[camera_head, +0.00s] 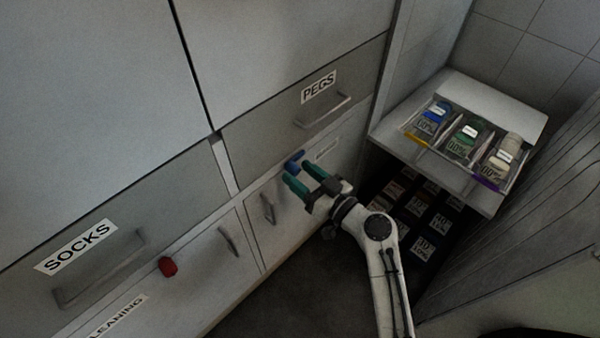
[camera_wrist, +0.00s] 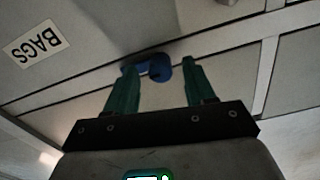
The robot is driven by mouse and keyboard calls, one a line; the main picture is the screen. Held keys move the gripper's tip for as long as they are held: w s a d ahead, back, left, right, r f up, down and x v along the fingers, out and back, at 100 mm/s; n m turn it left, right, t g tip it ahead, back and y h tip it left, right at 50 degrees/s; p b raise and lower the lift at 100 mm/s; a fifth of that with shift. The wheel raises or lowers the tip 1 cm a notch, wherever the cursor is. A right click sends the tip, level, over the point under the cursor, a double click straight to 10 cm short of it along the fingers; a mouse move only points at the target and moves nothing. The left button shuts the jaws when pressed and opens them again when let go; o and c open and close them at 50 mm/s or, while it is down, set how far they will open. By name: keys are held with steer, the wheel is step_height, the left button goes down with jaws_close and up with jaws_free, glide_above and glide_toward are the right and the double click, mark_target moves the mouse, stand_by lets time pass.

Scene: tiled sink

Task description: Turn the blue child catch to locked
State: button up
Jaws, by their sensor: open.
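The blue child catch (camera_head: 294,162) sits on the cupboard front below the drawer labelled PEGS. In the wrist view the catch (camera_wrist: 160,68) has a rounded body with an arm reaching left. My gripper (camera_head: 300,175) has two green fingers, open and pointing at the cupboard front. In the wrist view the gripper (camera_wrist: 159,66) has the catch's rounded body between its fingertips. The left fingertip overlaps the catch's left end. I cannot tell whether either finger touches it. No lock marking is readable.
A red catch (camera_head: 167,266) sits at the lower left, below the SOCKS drawer (camera_head: 100,258). Handles stick out from the fronts, including the PEGS handle (camera_head: 323,110). A shelf on the right holds a tray (camera_head: 425,143) of bottles. Dark floor lies below the cupboards.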

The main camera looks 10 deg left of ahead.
steer(key=shift+w+a, duration=0.2)
steer(key=shift+a, duration=0.15)
jaws_close()
stand_by(0.4)
